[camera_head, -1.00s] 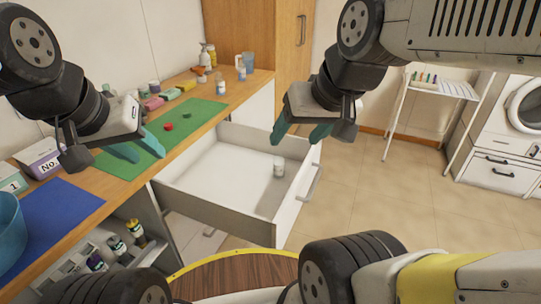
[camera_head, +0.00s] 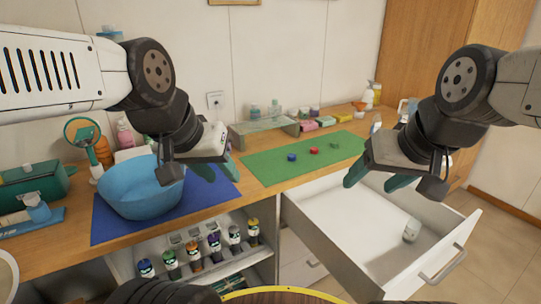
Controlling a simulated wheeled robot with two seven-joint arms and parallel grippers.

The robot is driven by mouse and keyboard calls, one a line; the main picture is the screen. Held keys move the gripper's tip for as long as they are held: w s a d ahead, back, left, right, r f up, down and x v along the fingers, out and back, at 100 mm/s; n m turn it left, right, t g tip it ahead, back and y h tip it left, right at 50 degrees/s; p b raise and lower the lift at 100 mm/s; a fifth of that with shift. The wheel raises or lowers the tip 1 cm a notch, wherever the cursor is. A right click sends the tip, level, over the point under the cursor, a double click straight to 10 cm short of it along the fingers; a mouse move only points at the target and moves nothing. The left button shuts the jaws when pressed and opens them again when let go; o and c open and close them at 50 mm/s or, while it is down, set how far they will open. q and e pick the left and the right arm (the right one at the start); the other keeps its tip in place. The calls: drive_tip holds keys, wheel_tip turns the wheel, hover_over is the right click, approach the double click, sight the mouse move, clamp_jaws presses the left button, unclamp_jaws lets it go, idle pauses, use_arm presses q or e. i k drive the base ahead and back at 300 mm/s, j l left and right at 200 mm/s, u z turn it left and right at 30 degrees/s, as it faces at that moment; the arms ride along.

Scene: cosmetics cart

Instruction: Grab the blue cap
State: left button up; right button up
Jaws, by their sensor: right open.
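The blue cap (camera_head: 291,157) lies on the green mat (camera_head: 270,173) on the wooden counter, at the left of a row with a red cap (camera_head: 314,150) and a green cap (camera_head: 335,146). My left gripper (camera_head: 218,170) is above the blue mat, left of the blue cap and apart from it. Its teal fingers look spread with nothing between them.
The open white drawer (camera_head: 345,235) holds a small clear bottle (camera_head: 411,230). A blue bowl (camera_head: 140,190) stands on the blue mat (camera_head: 110,228). Several bottles sit on a shelf below the counter. A small glass-topped stand (camera_head: 262,127) and colored boxes line the wall.

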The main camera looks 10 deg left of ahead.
sight(292, 157)
drive_tip(key=i+j+u, duration=0.25)
drive_tip(key=i, duration=0.2)
drive_tip(key=i+u, duration=0.3)
drive_tip(key=i, duration=0.15)
drive_tip(key=j, duration=0.05)
